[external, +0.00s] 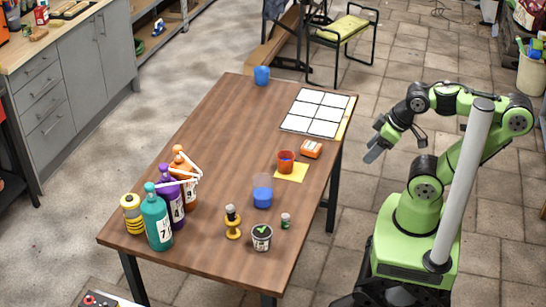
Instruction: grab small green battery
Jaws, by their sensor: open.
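A small green battery (285,221) stands near the front right part of the wooden table (215,150), between a blue cup and a small pot. It is only a few pixels wide, so its details are hard to tell. My gripper (375,151) is open and empty in the air past the table's right edge. It is apart from the battery, which lies well to its lower left in the picture.
Several bottles (157,220) fill the front left.

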